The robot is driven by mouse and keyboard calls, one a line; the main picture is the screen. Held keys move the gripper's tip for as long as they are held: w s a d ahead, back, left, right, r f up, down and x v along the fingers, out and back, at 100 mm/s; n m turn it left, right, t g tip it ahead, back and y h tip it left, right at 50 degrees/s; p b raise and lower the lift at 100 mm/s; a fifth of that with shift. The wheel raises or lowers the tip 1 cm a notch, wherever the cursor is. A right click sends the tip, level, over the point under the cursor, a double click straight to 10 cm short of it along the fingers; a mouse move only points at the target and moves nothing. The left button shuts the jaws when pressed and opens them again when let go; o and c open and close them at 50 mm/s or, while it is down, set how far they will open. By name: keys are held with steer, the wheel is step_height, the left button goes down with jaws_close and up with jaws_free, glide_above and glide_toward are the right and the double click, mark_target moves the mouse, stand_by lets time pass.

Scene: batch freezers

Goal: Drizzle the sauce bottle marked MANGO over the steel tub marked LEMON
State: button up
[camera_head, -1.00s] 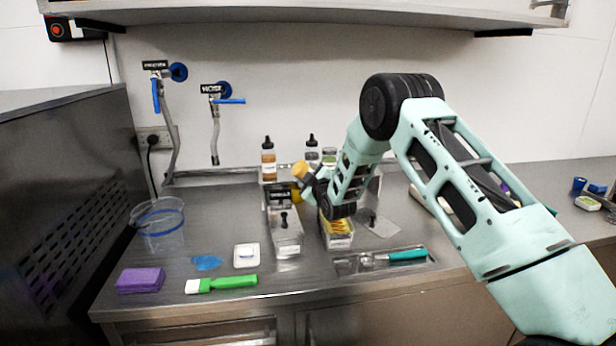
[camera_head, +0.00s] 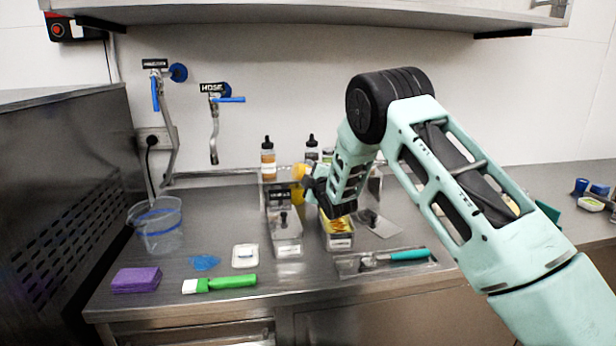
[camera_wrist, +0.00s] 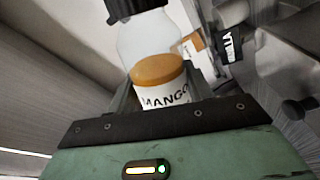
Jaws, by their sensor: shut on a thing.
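My gripper (camera_wrist: 165,108) is shut on the MANGO sauce bottle (camera_wrist: 150,38). In the wrist view the bottle has a dark cap, a clear upper body, orange sauce and a white label reading MANGO. In the head view my gripper (camera_head: 311,184) is over the back of the counter, with an orange part of the bottle (camera_head: 299,171) at its left. Its exact tilt is hard to tell. Below are a steel tub with a pale front label (camera_head: 285,243) and a tub with yellow contents (camera_head: 341,243), partly hidden by my wrist. Neither label is legible, so I cannot tell which is LEMON.
Two dark-capped bottles (camera_head: 268,160) (camera_head: 312,149) stand behind the tubs. A VANILLA tag (camera_wrist: 232,45) shows in the wrist view. A clear bucket (camera_head: 158,232), purple sponge (camera_head: 136,280), green brush (camera_head: 225,284) and a tray with a teal-handled tool (camera_head: 402,256) occupy the front and left.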

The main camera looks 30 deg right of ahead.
steer(key=shift+r, duration=0.1)
steer(key=r+n+b, duration=0.1)
steer(key=n, duration=0.1)
steer(key=shift+n, duration=0.3)
steer(key=shift+r+n+b, duration=0.6)
steer(key=shift+r+n, duration=0.1)
steer(key=shift+n, duration=0.3)
steer(key=shift+r+n+b, duration=0.5)
steer(key=shift+r+n, duration=0.05)
steer(key=shift+n, duration=0.45)
steer(key=shift+r+n+b, duration=0.45)
steer(key=shift+r+n, duration=0.5)
steer(key=shift+n, duration=0.35)
